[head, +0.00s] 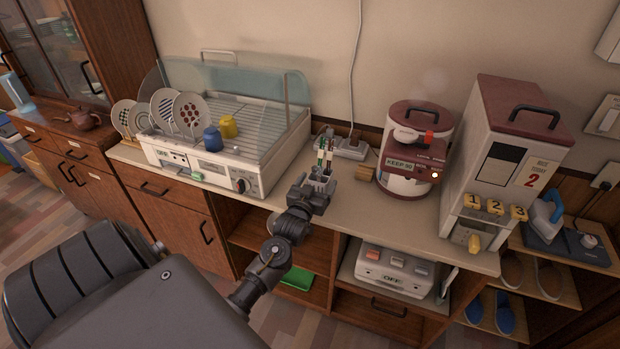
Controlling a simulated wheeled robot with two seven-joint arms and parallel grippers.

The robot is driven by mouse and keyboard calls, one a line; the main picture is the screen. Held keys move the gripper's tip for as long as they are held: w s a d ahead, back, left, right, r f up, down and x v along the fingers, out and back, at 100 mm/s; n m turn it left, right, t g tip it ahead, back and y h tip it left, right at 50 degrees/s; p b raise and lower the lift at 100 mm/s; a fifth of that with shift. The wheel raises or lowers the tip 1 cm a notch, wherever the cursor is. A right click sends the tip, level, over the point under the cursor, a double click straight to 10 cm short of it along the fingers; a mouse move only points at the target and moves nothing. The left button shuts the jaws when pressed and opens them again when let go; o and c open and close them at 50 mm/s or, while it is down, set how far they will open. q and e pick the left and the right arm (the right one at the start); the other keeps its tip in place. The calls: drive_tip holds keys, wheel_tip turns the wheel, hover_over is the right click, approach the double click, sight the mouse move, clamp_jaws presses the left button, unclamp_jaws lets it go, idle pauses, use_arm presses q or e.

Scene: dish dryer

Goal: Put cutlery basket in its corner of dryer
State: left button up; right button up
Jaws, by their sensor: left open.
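The dish dryer (265,178) stands on the left part of the counter, with its clear cover raised at the back. Several plates (188,112) stand upright at its left, and a blue cup (212,138) and a yellow cup (228,126) are in it near the middle. The cutlery basket (322,173) is on the counter just right of the dryer, with several utensils standing up in it. My left gripper (312,186) is open at the near side of the basket and partly hides it. I cannot tell whether they touch. My right gripper is out of view.
A red-and-white electric pot (408,150) and a rice dispenser (505,155) stand farther right. The counter (350,212) in front of the pot is clear.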

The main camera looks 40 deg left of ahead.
use_arm(q)
drive_tip(key=b+v, duration=0.1)
drive_tip(key=v, duration=1)
